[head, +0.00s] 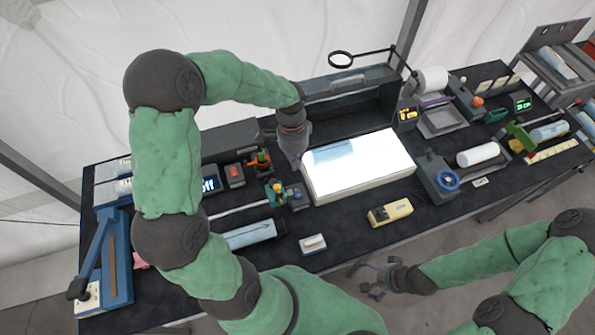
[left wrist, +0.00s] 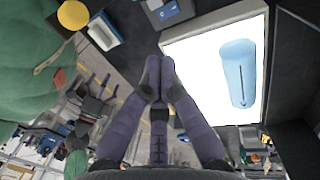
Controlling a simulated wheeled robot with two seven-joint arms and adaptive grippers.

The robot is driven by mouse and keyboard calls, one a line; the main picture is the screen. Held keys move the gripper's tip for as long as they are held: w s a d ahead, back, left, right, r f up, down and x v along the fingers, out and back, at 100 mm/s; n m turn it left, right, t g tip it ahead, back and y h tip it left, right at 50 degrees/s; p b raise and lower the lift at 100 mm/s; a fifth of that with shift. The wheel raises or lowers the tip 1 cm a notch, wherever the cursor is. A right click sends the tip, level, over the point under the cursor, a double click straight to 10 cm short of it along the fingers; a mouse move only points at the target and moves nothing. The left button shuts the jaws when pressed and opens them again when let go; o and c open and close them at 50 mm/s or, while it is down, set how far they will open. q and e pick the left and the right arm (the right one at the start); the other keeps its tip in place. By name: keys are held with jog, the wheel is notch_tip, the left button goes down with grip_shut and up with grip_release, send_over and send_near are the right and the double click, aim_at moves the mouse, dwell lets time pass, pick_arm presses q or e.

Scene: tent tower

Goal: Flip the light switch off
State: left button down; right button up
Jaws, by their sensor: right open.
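The light box (head: 375,170) glows bright white in the middle of the bench, and its lit panel fills the upper right of the left wrist view (left wrist: 190,50). A small pale block that looks like a switch (head: 313,243) lies in front of it; I cannot tell which way it is set, or whether it is the light switch. My left gripper (head: 297,162) is beside the light box's left edge. In the left wrist view its purple fingers (left wrist: 159,72) are together, with nothing seen between them. My right gripper (head: 372,283) is open and empty off the bench's front edge.
A light blue piece (head: 333,152) lies on the light box. A blue-grey unit (head: 297,195) stands close left of it, and a yellow device (head: 390,212) in front. A blue lever press (head: 110,260) stands at the far left. Several tools crowd the right.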

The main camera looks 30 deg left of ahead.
aim_at(299, 197)
pick_arm(q)
jog(key=f, duration=0.4)
jog(key=s+d+f, duration=0.1)
jog(key=f, duration=0.4)
jog(key=s+d+f, duration=0.1)
jog(key=f, duration=0.3)
jog(key=shift+d+f, duration=0.1)
jog(key=shift+f, duration=0.25)
